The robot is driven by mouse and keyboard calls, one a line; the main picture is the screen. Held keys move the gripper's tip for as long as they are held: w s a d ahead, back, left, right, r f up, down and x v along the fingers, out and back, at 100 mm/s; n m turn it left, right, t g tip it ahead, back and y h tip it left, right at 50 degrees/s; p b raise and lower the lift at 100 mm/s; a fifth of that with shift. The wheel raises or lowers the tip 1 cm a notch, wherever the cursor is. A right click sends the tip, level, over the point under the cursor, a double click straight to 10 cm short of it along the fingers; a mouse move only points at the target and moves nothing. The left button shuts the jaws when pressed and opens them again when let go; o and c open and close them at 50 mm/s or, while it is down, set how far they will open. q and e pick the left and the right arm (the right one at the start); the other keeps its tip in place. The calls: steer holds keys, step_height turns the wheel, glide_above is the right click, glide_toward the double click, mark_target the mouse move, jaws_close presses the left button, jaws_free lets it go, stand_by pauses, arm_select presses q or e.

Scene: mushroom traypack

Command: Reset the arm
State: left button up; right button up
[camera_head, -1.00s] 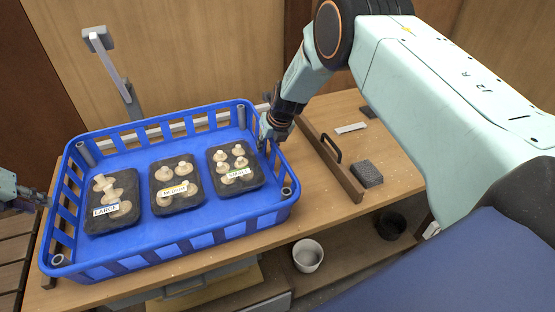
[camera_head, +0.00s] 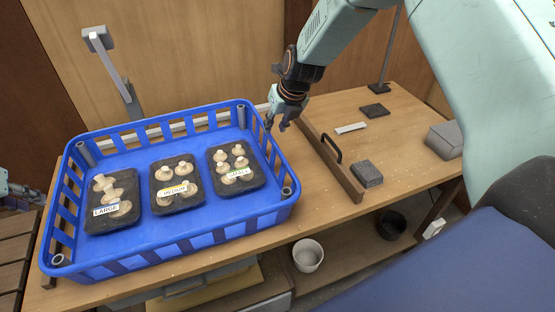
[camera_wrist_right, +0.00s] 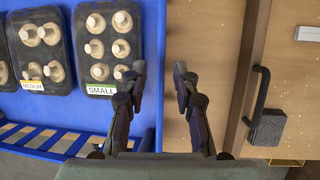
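My right gripper (camera_head: 277,124) is above the right back edge of the blue crate (camera_head: 230,229). In the right wrist view the right gripper (camera_wrist_right: 159,72) has its two fingers apart with nothing between them. My left gripper (camera_head: 30,200) shows only partly at the left edge of the head view, and its fingers are not clear. The crate holds three black trays of mushrooms, labelled LARGE (camera_head: 93,226), MEDIUM (camera_head: 161,207) and SMALL (camera_head: 219,186). The MEDIUM tray (camera_wrist_right: 15,47) and the SMALL tray (camera_wrist_right: 80,78) also show in the right wrist view.
The wooden table (camera_head: 400,150) has a raised wooden bar with a dark handle (camera_head: 331,147) right of the crate. A dark grey block (camera_head: 367,174), a white strip (camera_head: 351,128) and a light grey box (camera_head: 443,140) lie further right. A white pot (camera_head: 308,256) stands below.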

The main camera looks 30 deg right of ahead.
steer(key=shift+s+r, duration=0.25)
steer(key=shift+r, duration=0.3)
